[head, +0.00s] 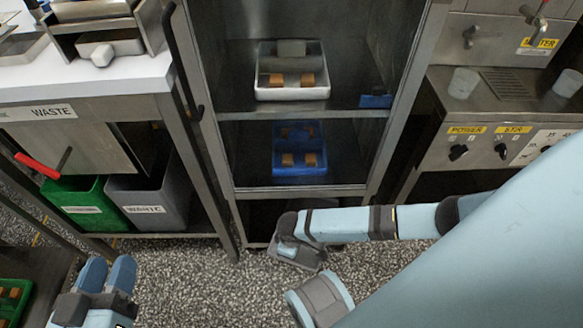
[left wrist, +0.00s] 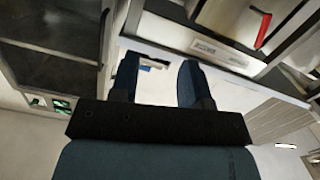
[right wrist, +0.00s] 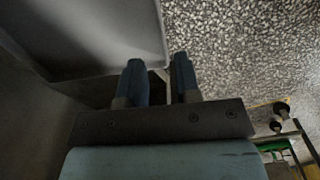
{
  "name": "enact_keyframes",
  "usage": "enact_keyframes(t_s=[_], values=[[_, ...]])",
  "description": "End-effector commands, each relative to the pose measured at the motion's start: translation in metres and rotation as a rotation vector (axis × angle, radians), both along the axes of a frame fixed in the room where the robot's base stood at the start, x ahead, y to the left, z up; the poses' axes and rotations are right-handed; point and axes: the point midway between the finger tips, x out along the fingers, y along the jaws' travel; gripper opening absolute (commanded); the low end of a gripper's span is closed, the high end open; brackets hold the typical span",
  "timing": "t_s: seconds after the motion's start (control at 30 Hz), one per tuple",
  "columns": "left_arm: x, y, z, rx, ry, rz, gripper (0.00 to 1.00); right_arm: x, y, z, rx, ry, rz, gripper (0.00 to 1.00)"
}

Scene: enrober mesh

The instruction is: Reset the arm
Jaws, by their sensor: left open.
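My left gripper (head: 108,270) is at the lower left of the head view, over the speckled floor. Its two blue fingers are apart with nothing held between them; they also show in the left wrist view (left wrist: 158,78). My right arm (head: 350,223) crosses the head view from the right, in front of the lower cabinet. I cannot make out its fingertips there. In the right wrist view my right gripper (right wrist: 160,75) has its two fingers apart, with a clear, empty gap, near a grey panel and the speckled floor.
An open steel cabinet holds a white tray (head: 291,94) and a blue tray (head: 300,171), each with brown blocks. Green (head: 84,209) and grey (head: 150,200) bins stand under the left counter (head: 90,75). A machine with knobs (head: 480,150) is at right. Floor shows between.

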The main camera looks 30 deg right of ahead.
Motion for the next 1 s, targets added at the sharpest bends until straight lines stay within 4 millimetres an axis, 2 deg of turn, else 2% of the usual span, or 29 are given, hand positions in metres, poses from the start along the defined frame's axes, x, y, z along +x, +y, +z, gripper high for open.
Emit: enact_keyframes(t_s=[0.03,0.13,0.67,0.77,0.87,0.97,1.0], values=[[-0.001,0.000,0.004,-0.007,0.004,0.002,0.43,0.000,0.000,0.007,0.000,0.000,0.000,0.31],[-0.002,-0.001,0.004,-0.016,0.007,0.004,0.43,0.000,0.000,0.012,0.001,-0.001,0.000,0.31],[-0.002,-0.001,0.003,-0.019,0.008,0.004,0.43,0.000,0.000,0.013,0.001,-0.001,0.000,0.31],[0.000,0.000,0.009,-0.019,-0.004,0.006,0.43,0.001,0.007,0.020,0.017,-0.015,0.005,0.31],[0.007,0.003,0.023,-0.016,-0.035,0.013,0.43,0.006,0.032,0.047,0.084,-0.077,0.028,0.31],[0.018,0.009,0.044,-0.009,-0.088,0.027,0.43,0.016,0.072,0.098,0.202,-0.201,0.062,0.31],[0.024,0.012,0.054,-0.006,-0.117,0.035,0.43,0.021,0.089,0.125,0.255,-0.264,0.075,0.31]])
